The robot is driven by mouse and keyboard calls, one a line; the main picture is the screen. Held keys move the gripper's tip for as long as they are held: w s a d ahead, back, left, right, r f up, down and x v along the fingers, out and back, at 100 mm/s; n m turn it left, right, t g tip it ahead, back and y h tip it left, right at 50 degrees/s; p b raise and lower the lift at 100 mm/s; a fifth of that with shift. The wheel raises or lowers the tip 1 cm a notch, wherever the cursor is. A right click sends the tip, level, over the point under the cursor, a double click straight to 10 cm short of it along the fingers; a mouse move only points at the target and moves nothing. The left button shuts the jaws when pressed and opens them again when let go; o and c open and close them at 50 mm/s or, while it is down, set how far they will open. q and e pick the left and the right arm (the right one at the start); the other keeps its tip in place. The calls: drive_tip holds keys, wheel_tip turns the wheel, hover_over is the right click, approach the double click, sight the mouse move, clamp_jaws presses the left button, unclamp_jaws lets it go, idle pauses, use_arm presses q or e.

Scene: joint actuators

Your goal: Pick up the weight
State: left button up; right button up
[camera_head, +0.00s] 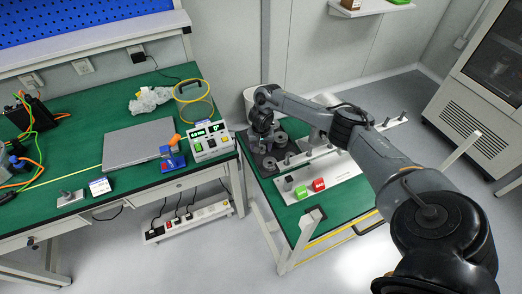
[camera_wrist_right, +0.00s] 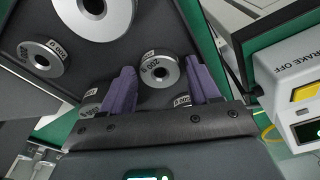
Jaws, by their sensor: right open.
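Several round metal weights with holes in the middle lie on a dark tray (camera_wrist_right: 115,62). In the right wrist view one silver weight (camera_wrist_right: 158,70), with a label that seems to read 200 g, shows between the two purple fingers of my right gripper (camera_wrist_right: 160,64). The fingers are spread with gaps on both sides; I cannot tell their height over it. A larger weight (camera_wrist_right: 75,14) and a smaller weight (camera_wrist_right: 30,62) lie farther off. In the head view my right gripper (camera_head: 262,128) is over the tray, near a weight (camera_head: 269,163). My left gripper is not shown.
A white control box (camera_head: 209,141) stands on the green table left of the tray; it is close at the right in the wrist view (camera_wrist_right: 290,75).

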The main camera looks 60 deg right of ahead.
drive_tip(key=c, duration=1)
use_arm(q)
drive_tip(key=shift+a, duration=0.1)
use_arm(e)
drive_tip(key=shift+o, duration=0.2)
drive_tip(key=shift+r, duration=0.1)
